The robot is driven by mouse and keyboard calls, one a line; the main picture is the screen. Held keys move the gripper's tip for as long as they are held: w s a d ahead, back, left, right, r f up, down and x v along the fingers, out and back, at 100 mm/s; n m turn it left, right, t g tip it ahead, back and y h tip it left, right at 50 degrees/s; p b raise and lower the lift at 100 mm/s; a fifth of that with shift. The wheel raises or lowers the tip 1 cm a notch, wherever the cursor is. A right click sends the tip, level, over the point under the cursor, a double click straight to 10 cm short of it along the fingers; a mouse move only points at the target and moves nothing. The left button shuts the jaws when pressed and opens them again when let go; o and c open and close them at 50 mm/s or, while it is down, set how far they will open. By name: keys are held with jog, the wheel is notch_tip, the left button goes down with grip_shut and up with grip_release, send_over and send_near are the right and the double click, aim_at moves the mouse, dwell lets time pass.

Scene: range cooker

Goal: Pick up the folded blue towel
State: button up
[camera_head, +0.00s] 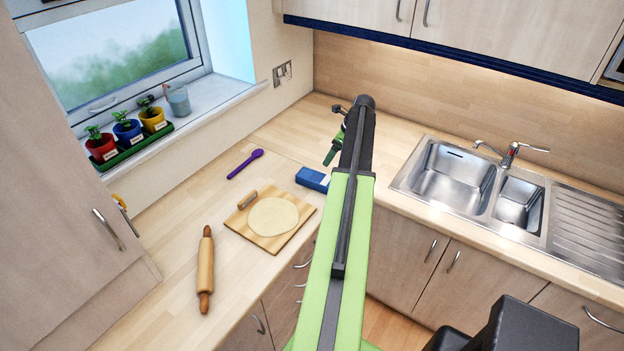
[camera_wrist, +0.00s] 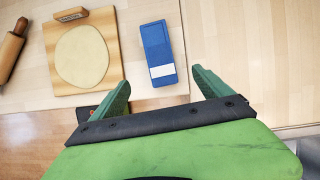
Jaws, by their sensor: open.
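The folded blue towel (camera_head: 312,179) lies on the wooden counter, just right of the dough board and partly hidden behind my arm in the head view. In the wrist view the towel (camera_wrist: 157,48) is a blue rectangle with a white band near its lower end. My gripper (camera_wrist: 161,88) is open, its two green fingers spread to either side of the towel's near end in the picture. Nothing is between the fingers except the view of the towel's lower end and counter; I cannot tell the height. In the head view my gripper (camera_head: 333,150) is mostly hidden by my arm.
A wooden board (camera_head: 299,207) with flat dough (camera_head: 273,217) lies left of the towel. A rolling pin (camera_head: 205,270) and purple spoon (camera_head: 245,164) lie farther left. A sink (camera_head: 455,180) is set into the right counter. Potted plants (camera_head: 127,130) stand on the windowsill.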

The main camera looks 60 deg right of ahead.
jog(key=b, duration=1.1)
send_near(317, 177)
jog(key=x, duration=0.5)
jog(key=shift+s+f, duration=0.1)
jog(key=shift+s, duration=0.15)
jog(key=shift+w+f, duration=0.2)
jog(key=shift+f, duration=0.1)
jog(key=shift+r, duration=0.1)
jog(key=b+x, duration=0.5)
jog(key=shift+w, duration=0.1)
jog(key=c, duration=1.5)
